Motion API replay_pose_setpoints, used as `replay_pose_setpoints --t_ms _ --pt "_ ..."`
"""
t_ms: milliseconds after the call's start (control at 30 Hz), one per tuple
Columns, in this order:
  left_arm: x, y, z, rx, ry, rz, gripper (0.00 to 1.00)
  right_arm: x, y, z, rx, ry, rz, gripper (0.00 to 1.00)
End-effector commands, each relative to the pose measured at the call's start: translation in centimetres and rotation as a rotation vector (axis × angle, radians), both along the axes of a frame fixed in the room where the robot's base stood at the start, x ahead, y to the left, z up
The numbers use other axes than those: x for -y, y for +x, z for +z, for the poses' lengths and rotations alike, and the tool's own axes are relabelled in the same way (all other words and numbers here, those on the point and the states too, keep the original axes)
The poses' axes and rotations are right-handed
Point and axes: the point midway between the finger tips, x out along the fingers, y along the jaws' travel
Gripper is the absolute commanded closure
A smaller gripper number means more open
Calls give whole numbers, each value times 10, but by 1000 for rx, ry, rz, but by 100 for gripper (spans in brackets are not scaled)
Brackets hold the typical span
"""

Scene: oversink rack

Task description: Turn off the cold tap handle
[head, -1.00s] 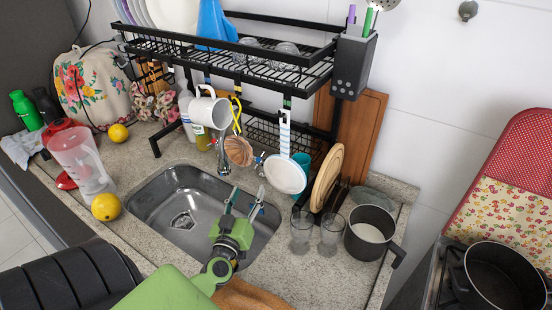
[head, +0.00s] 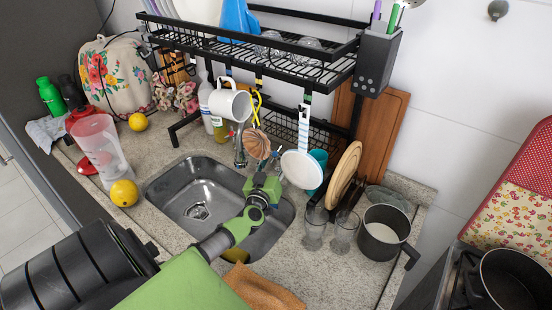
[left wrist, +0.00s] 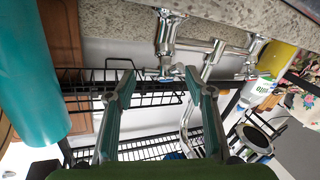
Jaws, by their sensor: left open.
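My left gripper (head: 266,163) reaches over the sink toward the taps at the back. In the left wrist view the left gripper (left wrist: 158,78) is open, with one finger on each side. A chrome tap (left wrist: 167,32) shows there, and its handle (left wrist: 167,73) lies between the fingertips; I cannot tell whether they touch. The spout pipe (left wrist: 205,62) and a second chrome tap (left wrist: 254,50) are to its right. No hot or cold mark is legible. In the head view the mug, hanging utensils and gripper largely hide the taps.
The black rack (head: 300,68) stands over the sink (head: 170,188). A white mug (head: 231,103), a copper-coloured strainer (head: 257,143) and a white round utensil (head: 301,169) hang close to my gripper. Two glasses (head: 344,232) and a pot (head: 383,231) stand to the right.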

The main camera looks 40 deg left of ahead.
Motion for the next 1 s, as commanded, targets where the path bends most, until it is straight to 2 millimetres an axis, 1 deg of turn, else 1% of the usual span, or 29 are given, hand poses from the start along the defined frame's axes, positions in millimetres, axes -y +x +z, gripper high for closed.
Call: replay_pose_setpoints --t_ms 233,267,300,367,400,533,633,767,1000 --pt "0 1 0 0 0 -1 51 -4 2 0 3 5 -2 60" --pt "0 1 0 0 0 -1 56 -5 2 0 4 6 -2 60" --pt "0 1 0 0 0 -1 67 -6 2 0 4 7 -2 60" --pt "0 1 0 0 0 -1 82 -7 3 0 4 8 -3 60" --pt "0 1 0 1 -1 -1 88 -8 3 0 4 9 -3 60" --pt "0 1 0 0 0 -2 88 -8 3 -1 4 9 -3 60" --pt "-1 0 -3 -1 22 -26 89 -8 3 -8 5 10 -2 60" --pt "-4 -2 -9 -9 92 -105 89 -7 3 -30 5 9 -2 60" --pt "-8 -4 -11 -21 202 -238 89 -5 3 -70 6 7 -1 60"
